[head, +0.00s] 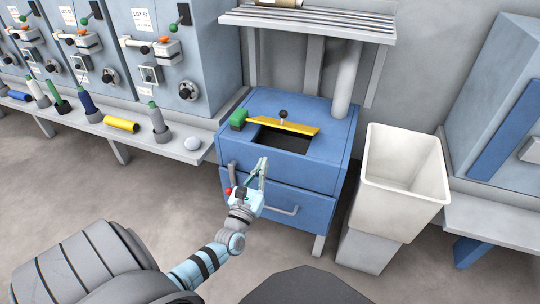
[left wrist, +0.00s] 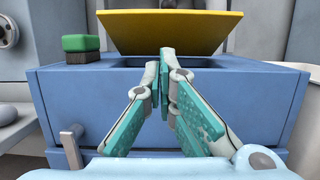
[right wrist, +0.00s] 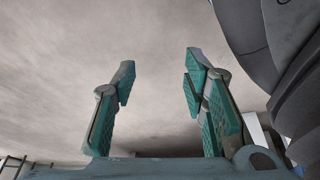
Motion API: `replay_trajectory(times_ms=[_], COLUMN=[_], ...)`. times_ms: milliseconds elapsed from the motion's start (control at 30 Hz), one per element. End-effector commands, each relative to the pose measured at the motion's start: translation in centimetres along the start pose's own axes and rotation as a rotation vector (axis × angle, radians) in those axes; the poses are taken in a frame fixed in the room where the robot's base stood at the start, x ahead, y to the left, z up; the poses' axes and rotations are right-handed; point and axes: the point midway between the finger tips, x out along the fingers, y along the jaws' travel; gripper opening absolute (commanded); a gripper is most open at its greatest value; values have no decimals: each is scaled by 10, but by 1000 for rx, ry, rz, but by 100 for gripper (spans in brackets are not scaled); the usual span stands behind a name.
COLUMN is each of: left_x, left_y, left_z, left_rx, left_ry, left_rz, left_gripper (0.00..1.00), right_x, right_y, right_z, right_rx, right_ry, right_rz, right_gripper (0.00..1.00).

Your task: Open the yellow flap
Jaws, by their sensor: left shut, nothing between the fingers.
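The yellow flap (head: 296,127) is on top of the blue cabinet (head: 240,150). It is tilted up at the back of a dark rectangular opening (head: 285,140), with a dark knob (head: 283,114) showing above it. In the left wrist view the flap (left wrist: 170,30) slants above the opening, and the fingertips partly cover its lower edge. My left gripper (head: 262,165) is shut and empty in front of the cabinet's top front edge. Its fingers also show in the left wrist view (left wrist: 163,62). My right gripper (right wrist: 158,75) is open and empty over grey floor; the head view does not show it.
A green block (head: 238,119) sits left of the flap. A slatted shelf (head: 310,22) hangs above the cabinet. A white bin (head: 400,185) stands to the right. A bench with spindles and a yellow bobbin (head: 121,124) runs left. The floor in front is clear.

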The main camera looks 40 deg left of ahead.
Motion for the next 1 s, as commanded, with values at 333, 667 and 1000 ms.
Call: replay_trajectory(times_ms=[333,667,1000], left_x=[55,97,99], left_y=[-2,-2,-2], left_z=[6,5,5], left_rx=[12,10,10], left_ry=[-11,-6,-5], left_rz=[-6,-6,-6], left_gripper=[0,0,0], right_x=[-6,-15,-16], right_y=[-2,-4,-4], right_z=[-11,-26,-26], right_rx=[-11,-29,-30], right_ry=[-6,-20,-22], right_rz=[-2,-4,-4], right_gripper=[40,40,40])
